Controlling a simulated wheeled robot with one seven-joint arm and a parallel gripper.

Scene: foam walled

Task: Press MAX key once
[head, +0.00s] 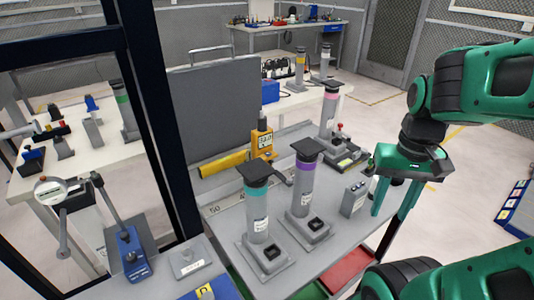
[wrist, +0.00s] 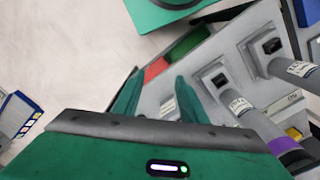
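No key marked MAX can be read in either view. A yellow handheld meter (head: 262,140) with a small display stands at the back of the grey bench, left of centre; its keys are too small to tell apart. My gripper (head: 390,210) hangs at the bench's right edge, to the right of a small grey box (head: 354,198) and well away from the meter. In the wrist view the two green fingers of my gripper (wrist: 157,76) are apart with nothing between them. The meter is not seen in the wrist view.
Two grey columns, one with a teal band (head: 257,215) and one with a purple band (head: 304,190), stand in front of the meter. A pink-banded column (head: 329,115) stands behind. Red tray (head: 349,270) lies below the bench front. A dark post (head: 165,130) rises at left.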

